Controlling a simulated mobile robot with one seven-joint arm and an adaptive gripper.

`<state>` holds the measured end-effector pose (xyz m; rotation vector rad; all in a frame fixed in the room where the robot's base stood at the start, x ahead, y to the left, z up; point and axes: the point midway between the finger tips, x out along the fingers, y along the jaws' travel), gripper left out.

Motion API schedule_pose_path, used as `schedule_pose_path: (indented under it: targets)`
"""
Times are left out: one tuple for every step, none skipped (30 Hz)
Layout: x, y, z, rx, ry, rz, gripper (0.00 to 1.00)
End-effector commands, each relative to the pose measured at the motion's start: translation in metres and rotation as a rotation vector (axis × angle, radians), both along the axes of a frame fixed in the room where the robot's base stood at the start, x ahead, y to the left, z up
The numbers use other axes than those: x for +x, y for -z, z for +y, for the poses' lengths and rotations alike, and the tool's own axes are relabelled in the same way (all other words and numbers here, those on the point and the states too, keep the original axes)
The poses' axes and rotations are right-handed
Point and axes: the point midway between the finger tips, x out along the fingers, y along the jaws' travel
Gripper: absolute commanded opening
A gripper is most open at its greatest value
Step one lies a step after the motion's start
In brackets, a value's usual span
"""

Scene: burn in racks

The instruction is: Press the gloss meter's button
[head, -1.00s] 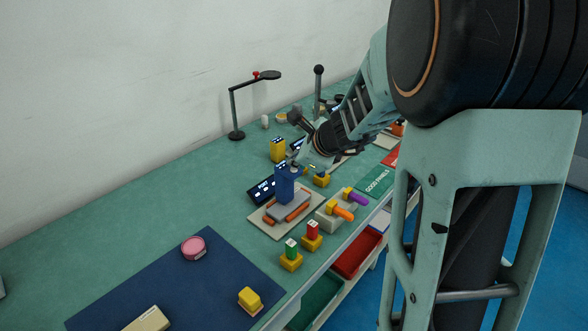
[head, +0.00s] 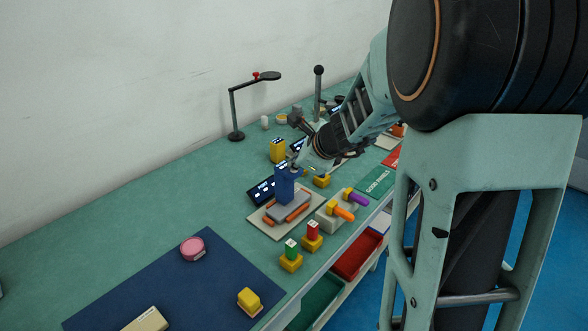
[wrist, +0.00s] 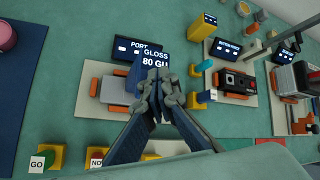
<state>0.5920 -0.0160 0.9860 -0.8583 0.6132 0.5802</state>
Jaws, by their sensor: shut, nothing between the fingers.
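The gloss meter (head: 285,190) is a blue upright block on a grey panel with orange clamps, in the middle of the bench in the head view. In the wrist view its display (wrist: 154,58) reads "GLOSS 80 GU". My gripper (wrist: 160,80) is shut and empty, its fingertips over the meter's top, just below the display in the picture. In the head view my gripper (head: 294,165) is at the meter's top edge. The button is hidden by the fingers, and I cannot tell whether they touch it.
A dark "PORT" display (wrist: 139,46) stands behind the meter. Orange and purple handles (head: 350,204) are to the right. A lamp (head: 236,110) stands at the back.

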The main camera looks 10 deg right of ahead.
Motion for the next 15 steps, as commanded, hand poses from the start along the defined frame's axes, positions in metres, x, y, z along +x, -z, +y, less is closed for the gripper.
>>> schedule_pose_path:
  targets:
    - [0.000,0.001,0.000,0.000,0.000,0.001,0.00]
    - [-0.001,0.001,0.000,0.000,-0.001,0.002,0.00]
    - [0.000,0.000,0.000,0.000,-0.001,0.002,0.00]
    - [0.000,0.000,0.000,0.000,-0.001,0.002,0.00]
    - [0.000,-0.001,0.000,0.000,-0.001,0.002,0.00]
    - [0.000,-0.003,0.000,0.000,0.000,0.001,0.00]
    - [-0.001,-0.005,0.000,0.000,0.000,0.001,0.00]
    - [0.000,-0.007,0.000,0.000,0.000,0.001,0.00]
    - [0.000,-0.009,0.000,0.000,0.000,0.001,0.00]
    - [0.000,-0.011,0.000,0.000,0.000,0.001,0.00]
    - [0.000,-0.013,0.000,0.000,0.000,0.001,0.00]
    - [0.000,-0.015,0.000,0.000,0.000,0.001,0.00]
    - [0.000,-0.016,0.000,0.000,0.000,0.001,0.00]
    - [0.000,-0.017,0.000,0.000,0.000,0.001,0.00]
    - [0.000,-0.017,0.000,0.000,0.000,0.001,0.00]
